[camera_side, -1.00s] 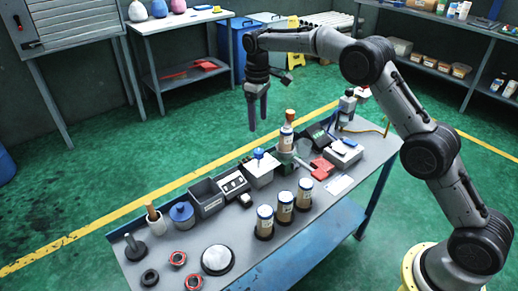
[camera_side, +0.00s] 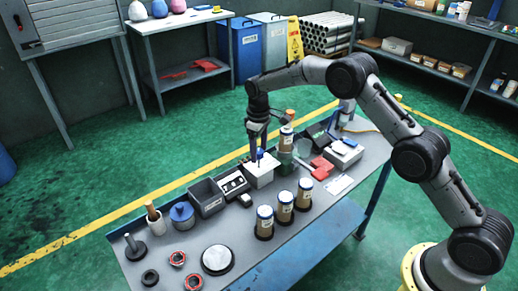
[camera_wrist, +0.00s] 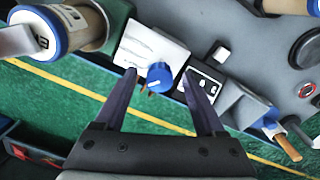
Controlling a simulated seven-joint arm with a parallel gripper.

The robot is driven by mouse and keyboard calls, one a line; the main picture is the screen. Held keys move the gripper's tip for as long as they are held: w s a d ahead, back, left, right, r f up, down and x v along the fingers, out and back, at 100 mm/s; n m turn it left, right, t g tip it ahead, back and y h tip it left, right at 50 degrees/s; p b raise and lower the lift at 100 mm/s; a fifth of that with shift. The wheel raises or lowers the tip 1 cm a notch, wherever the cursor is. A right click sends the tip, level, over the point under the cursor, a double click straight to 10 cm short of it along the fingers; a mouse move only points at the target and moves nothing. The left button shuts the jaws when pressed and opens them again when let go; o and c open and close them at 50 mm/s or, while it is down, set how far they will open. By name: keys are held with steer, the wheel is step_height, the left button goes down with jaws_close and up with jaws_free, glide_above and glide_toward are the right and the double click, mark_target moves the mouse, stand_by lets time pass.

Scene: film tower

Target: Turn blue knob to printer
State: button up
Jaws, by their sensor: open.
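The blue knob (camera_side: 260,153) sits on top of a white box (camera_side: 262,174) near the back edge of the bench. In the wrist view the blue knob (camera_wrist: 159,76) is round with a white pointer line, on the white box (camera_wrist: 150,45), whose printed labels are too small to read. My gripper (camera_side: 256,155) is over the box, fingers pointing down. In the wrist view my gripper (camera_wrist: 160,80) is open, with the knob between the two fingertips. I cannot tell whether the fingers touch the knob.
Left of the box are a switch panel (camera_side: 233,184) and a grey bin (camera_side: 206,197). Right of it stands a tall bottle (camera_side: 286,139) close to my gripper. Several blue-lidded jars (camera_side: 284,208) stand in front. A red part (camera_side: 321,168) lies further right.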

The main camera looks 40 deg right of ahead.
jaws_close()
steer(key=shift+m, duration=0.4)
steer(key=m, duration=0.3)
steer(key=shift+r+m, duration=0.1)
steer(key=shift+m, duration=1.9)
jaws_free()
